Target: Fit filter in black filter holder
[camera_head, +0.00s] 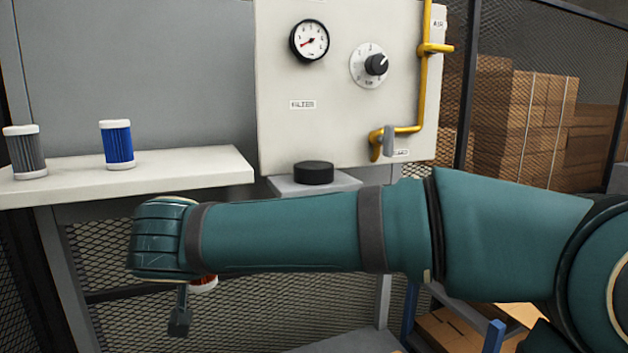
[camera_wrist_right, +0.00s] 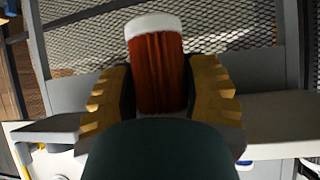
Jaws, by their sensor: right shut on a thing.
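The black filter holder (camera_head: 313,173) is a short round cup on a grey ledge below the panel's FILTER label. My right gripper (camera_wrist_right: 162,92) is shut on a red filter (camera_wrist_right: 158,65) with white ends. In the wrist view the filter sits between the two ribbed yellow fingers. In the head view my right arm crosses in front, and the gripper (camera_head: 184,310) is low at left, below the white shelf's edge. Only a sliver of the red filter (camera_head: 205,284) shows there behind my wrist. The filter is apart from the holder. My left gripper is not in view.
A blue filter (camera_head: 117,145) and a grey filter (camera_head: 24,152) stand upright on the white shelf (camera_head: 200,170). The panel (camera_head: 280,75) carries a gauge (camera_head: 309,41), a dial (camera_head: 370,65) and a yellow pipe (camera_head: 424,90) with a lever (camera_head: 388,141) right of the holder.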

